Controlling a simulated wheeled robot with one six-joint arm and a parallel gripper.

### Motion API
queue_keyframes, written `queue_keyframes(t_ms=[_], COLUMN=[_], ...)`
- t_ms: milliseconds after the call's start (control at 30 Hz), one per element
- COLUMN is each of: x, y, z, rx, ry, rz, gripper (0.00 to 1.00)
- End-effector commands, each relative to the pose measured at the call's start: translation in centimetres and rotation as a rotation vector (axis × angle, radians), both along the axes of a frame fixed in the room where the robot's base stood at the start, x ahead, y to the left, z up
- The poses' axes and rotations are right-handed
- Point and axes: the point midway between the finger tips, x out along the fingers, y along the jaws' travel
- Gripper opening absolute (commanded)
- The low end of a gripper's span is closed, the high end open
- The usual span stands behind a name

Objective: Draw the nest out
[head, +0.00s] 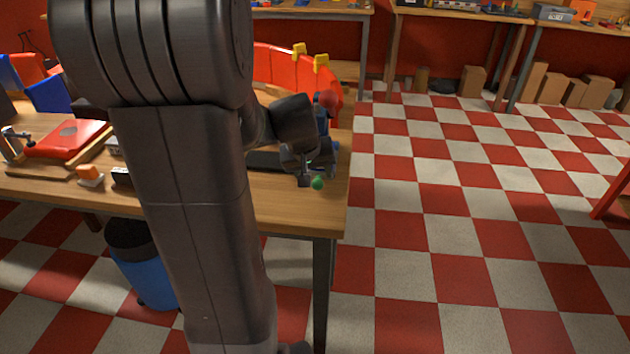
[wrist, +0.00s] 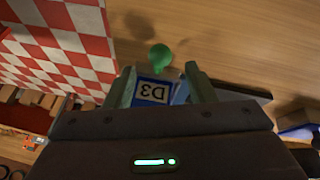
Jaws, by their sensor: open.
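My gripper (head: 303,172) is over the right end of the wooden workbench, and its fingers (wrist: 163,82) are open in the wrist view. I cannot tell whether the fingers touch anything. No part is clearly recognizable as the nest.
A dark flat slab (head: 265,161) lies beside my gripper on the workbench (head: 285,205). A red curved wall (head: 275,66) with yellow clips stands behind. A red case (head: 68,139) and small parts lie at the left. The checkered floor right of the bench is clear.

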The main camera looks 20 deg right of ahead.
Motion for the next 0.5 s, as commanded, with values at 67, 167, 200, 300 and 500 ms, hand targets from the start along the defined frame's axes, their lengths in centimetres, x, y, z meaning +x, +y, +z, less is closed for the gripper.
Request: queue_keyframes(t_ms=[67,167,200,300,500], x=[0.3,0.8,0.9,1.2,1.3], y=[-0.4,-0.8,-1.0,-1.2,-1.4], z=[-1.4,-2.6,-3.0,-3.7,-4.2], rx=[0.001,0.002,0.002,0.001,0.0], ry=[0.004,0.002,0.002,0.001,0.0], rz=[-0.001,-0.002,-0.002,-0.001,0.0], gripper=[0.5,0.5,0.5,0.5,0.5])
